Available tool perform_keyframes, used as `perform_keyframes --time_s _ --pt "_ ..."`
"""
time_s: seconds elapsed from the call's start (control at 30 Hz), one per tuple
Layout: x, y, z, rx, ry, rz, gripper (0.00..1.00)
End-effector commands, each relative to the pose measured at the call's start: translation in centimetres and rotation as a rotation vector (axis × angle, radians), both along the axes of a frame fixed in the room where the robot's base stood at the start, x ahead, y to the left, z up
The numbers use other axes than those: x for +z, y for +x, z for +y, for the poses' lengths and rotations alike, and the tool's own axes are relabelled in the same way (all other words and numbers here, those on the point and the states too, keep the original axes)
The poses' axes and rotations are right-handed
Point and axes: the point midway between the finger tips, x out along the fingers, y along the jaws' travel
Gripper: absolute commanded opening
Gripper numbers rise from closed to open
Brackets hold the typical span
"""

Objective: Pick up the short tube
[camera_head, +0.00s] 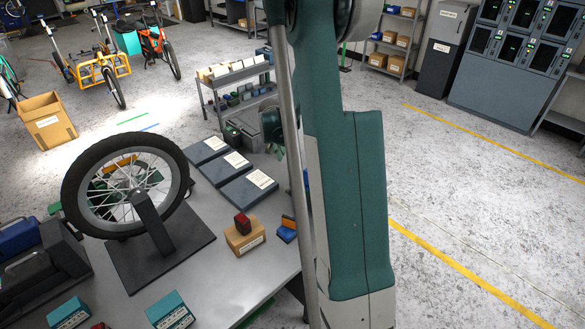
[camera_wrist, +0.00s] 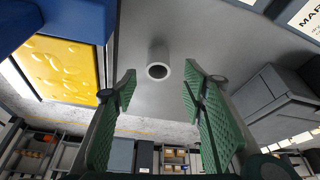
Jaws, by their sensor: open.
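The short tube (camera_wrist: 158,53) is a small grey cylinder on the grey table top in the wrist view. Its round end with a dark hole faces the camera. My gripper (camera_wrist: 160,74) is open, with green ribbed pads to the left and right of the tube in the picture. The tube shows between the fingertips and neither pad visibly touches it. In the head view only part of my gripper (camera_head: 272,128) shows past my arm, near the table's far edge. I cannot make out the tube there.
In the wrist view, a blue bin (camera_wrist: 82,18) with a yellow thing (camera_wrist: 60,66) is at left and a grey box (camera_wrist: 275,105) at right. In the head view, a wheel on a stand (camera_head: 128,185), dark labelled cases (camera_head: 248,185) and a cardboard box (camera_head: 244,238) occupy the table.

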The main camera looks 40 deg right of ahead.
Motion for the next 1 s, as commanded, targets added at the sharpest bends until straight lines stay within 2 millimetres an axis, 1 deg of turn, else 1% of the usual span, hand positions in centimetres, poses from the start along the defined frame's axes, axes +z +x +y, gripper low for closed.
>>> perform_keyframes --time_s 0.1,0.43,0.57,1.0 --pt "-0.4 0.0 -0.2 0.0 0.0 0.0 0.42" --pt "-0.5 0.1 -0.2 0.0 0.0 0.0 0.42" --pt "-0.9 0.1 -0.4 0.0 0.0 0.0 0.42" --pt "-4.6 0.2 -2.0 0.0 0.0 0.0 0.42"
